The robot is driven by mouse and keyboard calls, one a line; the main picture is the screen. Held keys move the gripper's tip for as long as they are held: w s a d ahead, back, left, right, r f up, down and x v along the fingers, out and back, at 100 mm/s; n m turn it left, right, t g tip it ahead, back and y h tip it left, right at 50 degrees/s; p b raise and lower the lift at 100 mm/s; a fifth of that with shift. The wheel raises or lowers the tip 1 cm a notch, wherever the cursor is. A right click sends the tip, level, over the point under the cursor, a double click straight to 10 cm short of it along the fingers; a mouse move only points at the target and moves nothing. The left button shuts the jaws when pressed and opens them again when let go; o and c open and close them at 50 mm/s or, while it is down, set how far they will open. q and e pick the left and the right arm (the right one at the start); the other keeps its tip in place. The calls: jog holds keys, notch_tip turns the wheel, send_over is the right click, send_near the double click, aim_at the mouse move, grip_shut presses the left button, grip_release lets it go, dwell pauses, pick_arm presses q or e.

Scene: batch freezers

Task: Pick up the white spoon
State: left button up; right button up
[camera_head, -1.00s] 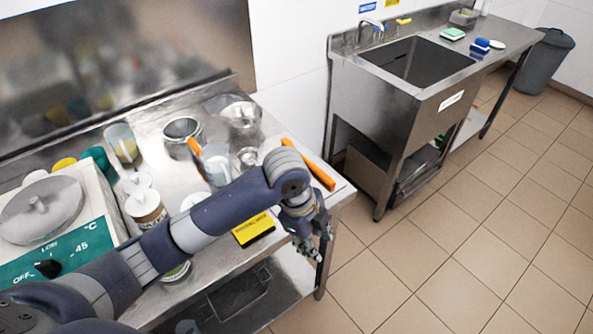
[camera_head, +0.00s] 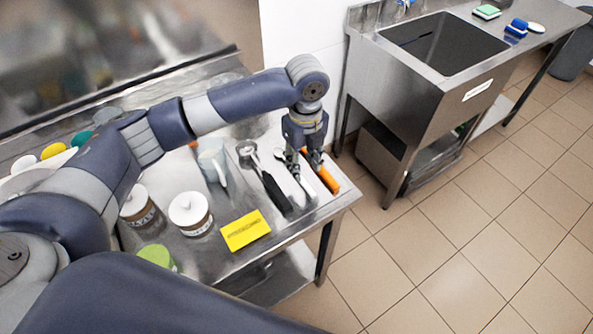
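A long pale utensil, which looks like the white spoon (camera_head: 304,186), lies on the steel table near its right end. It lies between a black-handled scoop (camera_head: 272,188) and an orange-handled tool (camera_head: 325,177). My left gripper (camera_head: 304,164) points down over the far part of the pale utensil, with its fingers apart. The gripper partly hides the utensil, and I cannot tell whether the fingers touch it. My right gripper is not in view.
The steel table (camera_head: 292,228) also holds a clear jug (camera_head: 212,160), white-lidded jars (camera_head: 190,212), a green-lidded container (camera_head: 156,256) and a yellow sign (camera_head: 245,231). A steel sink unit (camera_head: 420,90) stands to the right, past a strip of tiled floor.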

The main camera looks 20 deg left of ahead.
aim_at(303, 180)
pick_arm(q)
jog(key=shift+w+f, duration=0.15)
jog(key=shift+f, duration=0.2)
notch_tip(303, 180, down, 4)
jog(key=shift+a+f+p, duration=0.15)
jog(key=shift+p, duration=0.8)
jog(key=shift+f, duration=0.4)
jog(key=shift+c, duration=0.8)
grip_shut()
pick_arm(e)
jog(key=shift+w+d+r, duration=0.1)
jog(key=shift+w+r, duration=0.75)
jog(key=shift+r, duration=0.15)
